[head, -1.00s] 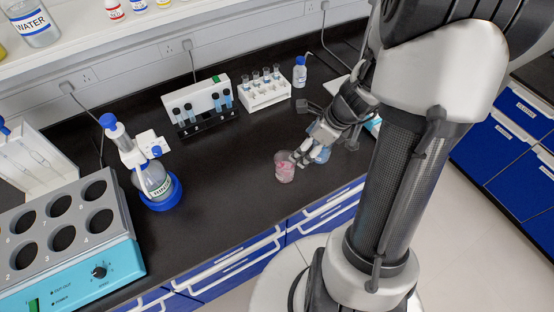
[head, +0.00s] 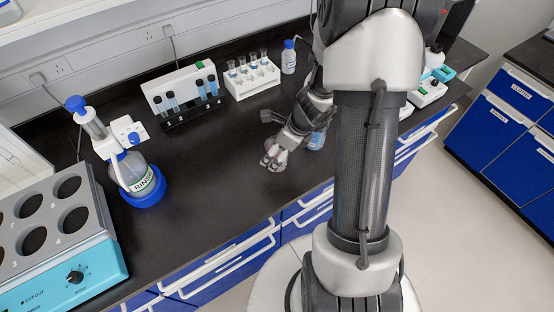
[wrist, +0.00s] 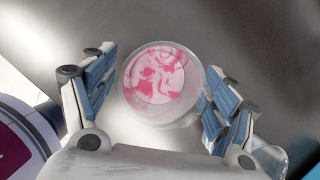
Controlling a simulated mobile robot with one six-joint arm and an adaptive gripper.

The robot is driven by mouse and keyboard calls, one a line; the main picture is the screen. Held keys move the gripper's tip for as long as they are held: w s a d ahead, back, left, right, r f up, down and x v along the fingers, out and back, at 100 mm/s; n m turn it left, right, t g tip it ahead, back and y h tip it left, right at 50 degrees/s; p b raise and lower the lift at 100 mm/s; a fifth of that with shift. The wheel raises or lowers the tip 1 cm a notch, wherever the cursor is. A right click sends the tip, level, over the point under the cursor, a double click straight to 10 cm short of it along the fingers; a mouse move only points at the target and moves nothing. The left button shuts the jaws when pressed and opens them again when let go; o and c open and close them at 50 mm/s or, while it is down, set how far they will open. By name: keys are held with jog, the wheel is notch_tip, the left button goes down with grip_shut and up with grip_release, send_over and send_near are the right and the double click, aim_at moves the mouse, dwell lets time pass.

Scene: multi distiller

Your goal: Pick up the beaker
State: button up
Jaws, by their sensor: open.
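The beaker (wrist: 158,85) is clear with pink and white contents. In the wrist view it sits between the two open fingers of my gripper (wrist: 155,95), very close to the right finger, with a gap to the left one. I cannot tell whether the right finger touches it. In the head view my gripper (head: 270,160) is low over the black bench near its front edge and hides most of the beaker (head: 276,166).
A blue-and-clear container (head: 316,141) stands just right of my gripper, partly behind my arm. A tube rack (head: 252,80) and a cuvette stand (head: 187,95) are at the back. A blue-based dispenser bottle (head: 143,182) stands left. The bench between is clear.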

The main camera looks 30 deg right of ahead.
jog(key=shift+f, duration=0.15)
jog(key=c, duration=1.3)
jog(key=shift+w, duration=0.1)
notch_tip(320, 180, up, 20)
jog(key=p, duration=1.1)
